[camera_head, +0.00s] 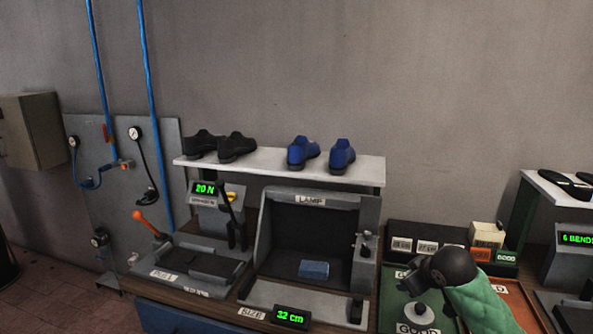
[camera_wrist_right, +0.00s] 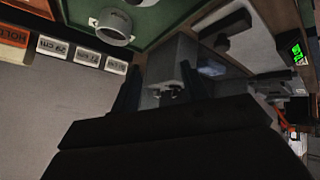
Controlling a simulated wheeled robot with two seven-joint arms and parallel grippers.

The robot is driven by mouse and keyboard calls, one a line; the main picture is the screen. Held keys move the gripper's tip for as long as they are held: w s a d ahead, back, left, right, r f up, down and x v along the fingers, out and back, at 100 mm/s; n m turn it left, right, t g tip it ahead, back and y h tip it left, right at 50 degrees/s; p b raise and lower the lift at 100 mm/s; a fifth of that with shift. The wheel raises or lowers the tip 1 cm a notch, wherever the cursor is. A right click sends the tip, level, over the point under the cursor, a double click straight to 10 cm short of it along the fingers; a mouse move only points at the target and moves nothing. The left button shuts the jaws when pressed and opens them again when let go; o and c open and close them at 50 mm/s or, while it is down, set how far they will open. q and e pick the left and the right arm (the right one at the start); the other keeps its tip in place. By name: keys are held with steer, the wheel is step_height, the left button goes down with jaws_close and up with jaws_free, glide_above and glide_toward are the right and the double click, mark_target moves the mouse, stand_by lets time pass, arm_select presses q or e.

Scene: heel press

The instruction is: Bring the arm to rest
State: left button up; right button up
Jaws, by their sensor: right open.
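My right arm comes in from the lower right in a green sleeve. Its dark gripper (camera_head: 418,278) hangs over the green tray (camera_head: 393,302) marked GOOD, to the right of the lamp box (camera_head: 262,245). In the right wrist view the gripper (camera_wrist_right: 160,82) shows two dark fingers spread apart with nothing between them. A pale round object (camera_head: 420,313) sits in the green tray below the gripper, and it shows in the wrist view (camera_wrist_right: 113,28) apart from the fingers. My left gripper is out of view.
A blue block (camera_head: 314,269) lies inside the lamp box. A pull tester (camera_head: 190,262) stands left of it. Black shoes (camera_head: 237,146) and blue shoes (camera_head: 342,155) stand on a white shelf (camera_head: 270,171) behind. A small box (camera_head: 486,234) stands behind my right wrist.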

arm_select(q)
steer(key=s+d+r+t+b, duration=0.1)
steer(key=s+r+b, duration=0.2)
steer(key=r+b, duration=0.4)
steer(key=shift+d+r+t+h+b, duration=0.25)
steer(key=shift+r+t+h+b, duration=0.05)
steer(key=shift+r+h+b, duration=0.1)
arm_select(e)
steer(key=s+a+f+m+g, duration=0.1)
steer(key=s+a+f, duration=0.4)
steer(key=s+f, duration=0.7)
steer(key=s+a+f+m+g, duration=0.2)
steer(key=s+a+f, duration=0.3)
steer(key=s+f, duration=0.7)
steer(key=s+a+f+m+g, duration=0.1)
steer(key=s+a+f+g, duration=0.2)
steer(key=s+f, duration=1)
steer(key=s+a, duration=0.2)
steer(key=s, duration=0.2)
steer(key=shift+s+y, duration=0.3)
steer(key=shift+a, duration=0.15)
